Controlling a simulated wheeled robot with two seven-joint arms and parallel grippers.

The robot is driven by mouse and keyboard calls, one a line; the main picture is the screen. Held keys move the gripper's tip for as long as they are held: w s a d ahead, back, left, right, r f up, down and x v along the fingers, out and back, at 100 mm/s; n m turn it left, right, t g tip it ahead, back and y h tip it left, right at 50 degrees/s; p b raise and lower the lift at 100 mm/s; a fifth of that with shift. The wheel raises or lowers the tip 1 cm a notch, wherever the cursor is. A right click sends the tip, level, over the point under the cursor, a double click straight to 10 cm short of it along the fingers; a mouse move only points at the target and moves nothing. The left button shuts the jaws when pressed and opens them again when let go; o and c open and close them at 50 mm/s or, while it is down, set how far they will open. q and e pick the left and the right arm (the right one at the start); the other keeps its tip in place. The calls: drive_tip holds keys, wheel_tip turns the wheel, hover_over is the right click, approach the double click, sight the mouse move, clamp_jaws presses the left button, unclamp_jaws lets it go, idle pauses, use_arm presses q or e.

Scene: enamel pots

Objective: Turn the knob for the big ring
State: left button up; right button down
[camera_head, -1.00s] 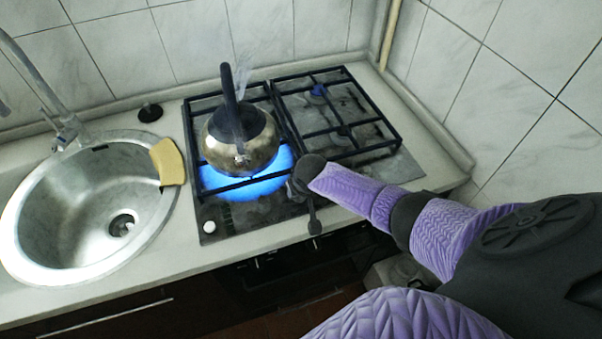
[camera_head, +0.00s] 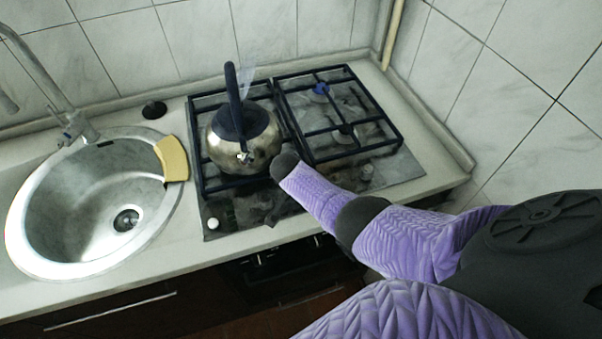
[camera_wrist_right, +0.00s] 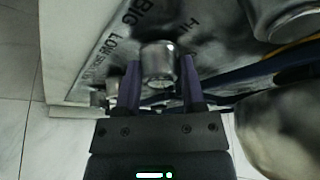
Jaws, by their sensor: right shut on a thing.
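A metal knob (camera_wrist_right: 158,58) stands on the stove's front panel beside the printed words "BIG", "LOW" and "HI" in the right wrist view. My right gripper (camera_wrist_right: 160,74) has one finger on each side of the knob and is shut on it. In the head view my right arm reaches over the stove's front edge and largely hides the gripper and knob. The gas stove (camera_head: 405,168) shows no flame. A steel kettle (camera_head: 245,143) with a dark handle stands on its left burner, with steam beside the handle. My left gripper is not in view.
A round steel sink (camera_head: 60,215) is left of the stove, with a yellow sponge (camera_head: 171,158) on its rim. A small white button (camera_head: 212,223) is at the stove's front left corner. The right burners are empty. Tiled walls close off the back and right.

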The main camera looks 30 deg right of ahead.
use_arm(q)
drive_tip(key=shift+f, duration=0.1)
use_arm(e)
drive_tip(key=shift+m, duration=0.3)
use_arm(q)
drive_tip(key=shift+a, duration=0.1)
use_arm(e)
drive_tip(key=shift+c, duration=0.9)
unclamp_jaws()
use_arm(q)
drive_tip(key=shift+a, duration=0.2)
